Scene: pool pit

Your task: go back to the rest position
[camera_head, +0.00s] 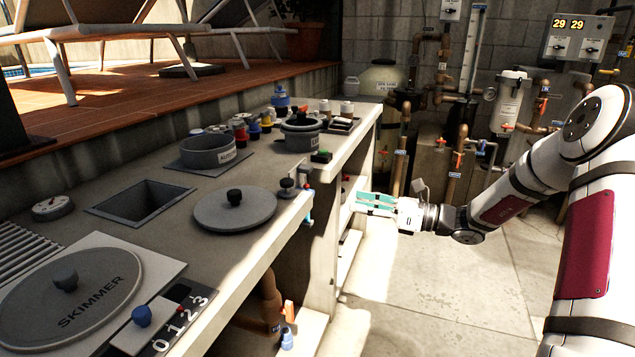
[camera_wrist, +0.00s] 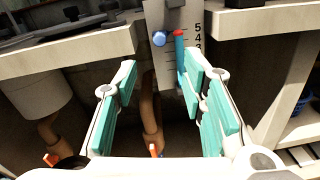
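My gripper (camera_head: 378,203) is at the right of the counter, held in the air over the floor near the low shelves. In the wrist view my gripper (camera_wrist: 160,82) has its two teal-padded fingers spread wide apart, with nothing between them. Ahead of the fingers in the wrist view is an upright numbered plate (camera_wrist: 166,62) with a blue knob (camera_wrist: 160,38) and a red-topped teal pointer (camera_wrist: 180,42). The fingers appear apart from the plate. My white arm reaches in from the right in the head view.
The counter (camera_head: 225,270) carries a skimmer lid (camera_head: 70,305), a round grey lid (camera_head: 233,212), a square opening (camera_head: 140,203) and pots. Shelves (camera_head: 350,235) stand close to my gripper. Pipes and valves line the back wall. The floor (camera_head: 450,300) at centre right is clear.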

